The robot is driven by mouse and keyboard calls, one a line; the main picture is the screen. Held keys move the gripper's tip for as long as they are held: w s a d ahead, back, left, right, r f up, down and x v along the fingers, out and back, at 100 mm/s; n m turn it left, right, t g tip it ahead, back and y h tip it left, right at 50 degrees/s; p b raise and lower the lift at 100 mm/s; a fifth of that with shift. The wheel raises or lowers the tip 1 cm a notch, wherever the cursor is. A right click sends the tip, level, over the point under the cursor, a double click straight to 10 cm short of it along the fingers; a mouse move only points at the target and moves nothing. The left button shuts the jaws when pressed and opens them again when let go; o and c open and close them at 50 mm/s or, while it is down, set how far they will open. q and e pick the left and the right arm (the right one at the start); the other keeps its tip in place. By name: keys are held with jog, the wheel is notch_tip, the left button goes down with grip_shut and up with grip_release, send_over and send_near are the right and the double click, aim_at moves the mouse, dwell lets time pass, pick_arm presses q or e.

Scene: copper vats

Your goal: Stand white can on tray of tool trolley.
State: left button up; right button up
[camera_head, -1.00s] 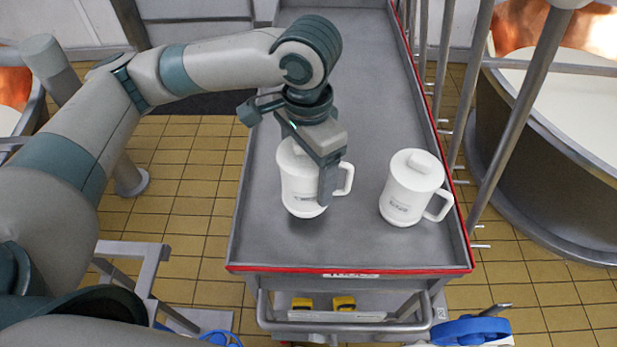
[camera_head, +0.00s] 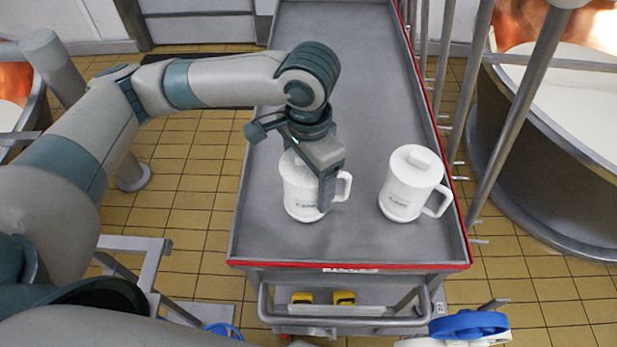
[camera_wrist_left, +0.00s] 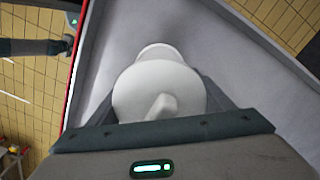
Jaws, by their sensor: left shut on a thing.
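A white lidded can (camera_head: 300,196) with a side handle is upright over the near left part of the grey trolley tray (camera_head: 345,245). Its base looks to be on or very close to the tray surface; contact is not certain. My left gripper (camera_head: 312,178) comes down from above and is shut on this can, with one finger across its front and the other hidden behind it. The left wrist view shows the can's round lid (camera_wrist_left: 150,85) between the fingers. My right gripper is not in view.
A second white can (camera_head: 408,185) stands to the right on the tray, a small gap from the held can's handle. The tray has a red edge (camera_head: 430,266). Its far half is clear. Metal railings (camera_head: 505,120) and a large vat (camera_head: 570,110) are on the right.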

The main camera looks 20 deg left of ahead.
pick_arm(q)
jog(key=o, duration=1.1)
jog(key=shift+f, duration=0.1)
jog(key=shift+o, duration=0.2)
notch_tip(320, 180, up, 12)
jog(key=b, duration=0.2)
jog(key=shift+b, duration=0.3)
